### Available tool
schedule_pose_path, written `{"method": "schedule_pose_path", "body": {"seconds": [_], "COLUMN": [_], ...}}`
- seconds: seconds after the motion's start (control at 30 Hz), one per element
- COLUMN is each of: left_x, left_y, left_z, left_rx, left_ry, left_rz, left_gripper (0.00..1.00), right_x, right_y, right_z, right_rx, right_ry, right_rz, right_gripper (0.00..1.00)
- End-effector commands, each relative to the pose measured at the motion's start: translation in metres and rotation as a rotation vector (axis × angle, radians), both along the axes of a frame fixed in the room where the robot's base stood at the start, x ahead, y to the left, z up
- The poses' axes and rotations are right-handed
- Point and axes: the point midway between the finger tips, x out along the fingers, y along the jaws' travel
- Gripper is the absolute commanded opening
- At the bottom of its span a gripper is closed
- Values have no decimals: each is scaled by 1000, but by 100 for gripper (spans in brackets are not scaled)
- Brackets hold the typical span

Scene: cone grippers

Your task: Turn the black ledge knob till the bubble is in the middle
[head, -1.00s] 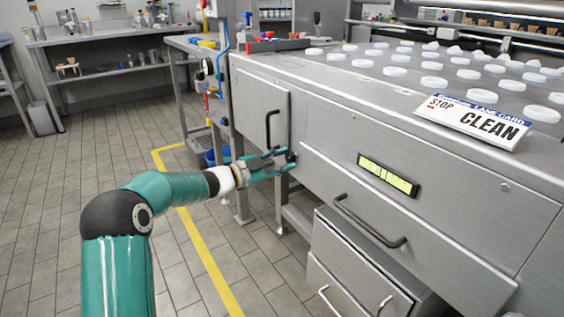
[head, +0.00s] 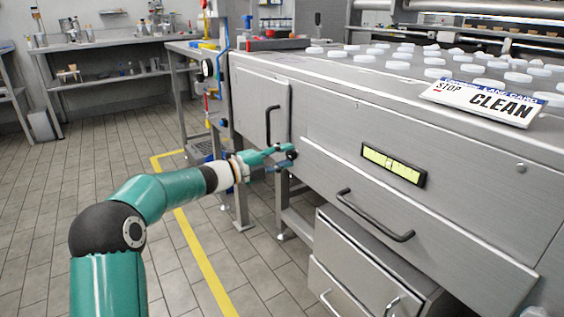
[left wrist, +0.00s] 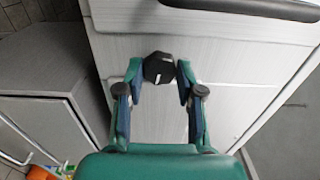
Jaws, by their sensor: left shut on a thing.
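The black ledge knob (left wrist: 158,68) is a faceted dark piece with a white mark, on the grey metal front of the machine. My left gripper (left wrist: 159,72) has one finger on each side of it and is shut on it. In the head view the left gripper (head: 284,156) reaches the knob (head: 292,154) at the left end of the front panel, and its fingers partly hide it. The yellow-green level vial (head: 393,164) sits in a black frame on the panel. Dark lines show near its middle; the exact bubble position is too small to tell.
A sign (head: 484,102) reading "CLEAN" and several white discs (head: 435,73) lie on the machine top. A black drawer handle (head: 375,216) sticks out below the vial.

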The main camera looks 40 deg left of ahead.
Motion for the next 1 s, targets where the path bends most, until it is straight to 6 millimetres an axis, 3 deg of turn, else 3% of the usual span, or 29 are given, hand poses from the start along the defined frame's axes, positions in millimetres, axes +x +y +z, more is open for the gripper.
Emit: {"method": "schedule_pose_path", "body": {"seconds": [0.33, 0.87, 0.9, 1.0], "left_x": [-1, -1, -1, -1], "left_y": [2, 1, 1, 1], "left_z": [-6, -7, -7, -6], "left_rx": [144, 166, 165, 165], "left_ry": [-49, -55, -55, -56], "left_rz": [2, -1, -1, -1], "left_gripper": [2, 2, 43, 60], "right_x": [0, 0, 0, 0], "right_y": [0, 0, 0, 0], "right_z": [-12, -13, -13, -13], "right_rx": [0, 0, 0, 0], "right_ry": [0, 0, 0, 0], "right_rz": [0, 0, 0, 0], "right_gripper": [62, 62, 62, 62]}}
